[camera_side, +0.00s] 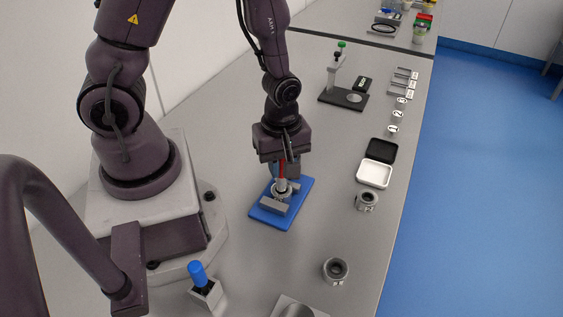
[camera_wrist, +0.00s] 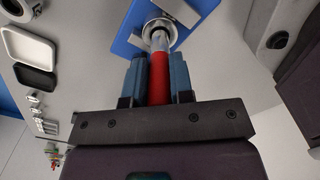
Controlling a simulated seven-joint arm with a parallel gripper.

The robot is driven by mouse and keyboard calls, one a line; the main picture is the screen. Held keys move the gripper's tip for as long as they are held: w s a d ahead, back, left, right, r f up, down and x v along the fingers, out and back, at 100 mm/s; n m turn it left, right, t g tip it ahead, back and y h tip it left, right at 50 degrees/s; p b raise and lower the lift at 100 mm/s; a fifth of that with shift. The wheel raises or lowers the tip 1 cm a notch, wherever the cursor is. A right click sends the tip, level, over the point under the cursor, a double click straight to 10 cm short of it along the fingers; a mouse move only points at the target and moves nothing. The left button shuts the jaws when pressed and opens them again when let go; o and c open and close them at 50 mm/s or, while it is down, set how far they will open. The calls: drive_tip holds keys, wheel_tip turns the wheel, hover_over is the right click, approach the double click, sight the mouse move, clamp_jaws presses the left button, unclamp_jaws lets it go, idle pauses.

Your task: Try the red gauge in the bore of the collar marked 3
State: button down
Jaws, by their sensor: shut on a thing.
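My gripper (camera_side: 283,161) is shut on the red gauge (camera_side: 282,174), which hangs upright with its metal end down. In the wrist view my gripper (camera_wrist: 159,62) has its blue fingers on both sides of the red handle (camera_wrist: 159,82). A grey metal collar (camera_side: 273,192) sits between grey blocks on a blue plate (camera_side: 269,217). The gauge's metal end is at this collar's bore; the collar's rim (camera_wrist: 148,30) shows around it in the wrist view. How deep the end sits is hidden. I cannot read a number on this collar.
Two loose collars (camera_side: 367,201) (camera_side: 336,270) stand to the right and front. A blue-handled gauge (camera_side: 197,272) stands in a grey block. An open case, white half (camera_side: 374,175) and black lid, lies right. Number tags (camera_side: 397,114) and a black-based stand (camera_side: 343,98) are behind.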

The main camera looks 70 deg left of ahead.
drive_tip(key=shift+f, duration=1.45)
idle(0.6)
drive_tip(key=shift+r, duration=0.1)
idle(0.9)
drive_tip(key=shift+r, duration=2.4)
drive_tip(key=shift+a, duration=0.1)
